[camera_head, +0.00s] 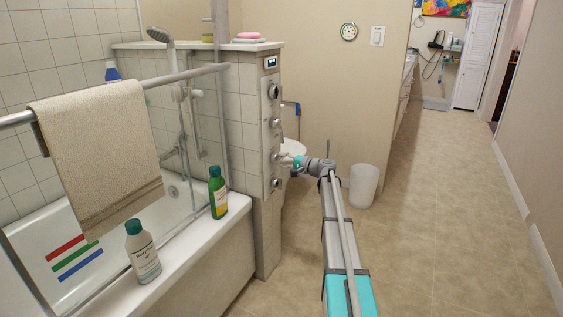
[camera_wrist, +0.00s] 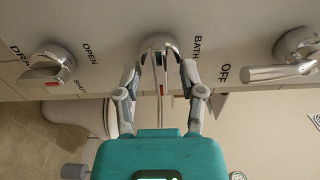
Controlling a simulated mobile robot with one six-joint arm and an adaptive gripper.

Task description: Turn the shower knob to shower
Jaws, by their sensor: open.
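The shower knob (camera_wrist: 158,42) is chrome with a red-marked lever handle. In the wrist view it sits in the middle of the control panel, its lever pointing down the picture. The word BATH is printed at its right; no shower label can be read. My gripper (camera_wrist: 160,77) is open, with one finger on each side of the lever. Whether either finger touches it cannot be told. In the head view my gripper (camera_head: 288,158) is at the third knob down on the steel panel (camera_head: 270,138), largely covering that knob.
In the wrist view, a drain knob (camera_wrist: 45,66) is at left and a knob marked OFF (camera_wrist: 297,48) at right. The tub (camera_head: 205,245) holds bottles on its rim (camera_head: 142,252). A toilet (camera_head: 293,146) and white bin (camera_head: 363,186) stand behind my arm. Floor at right is clear.

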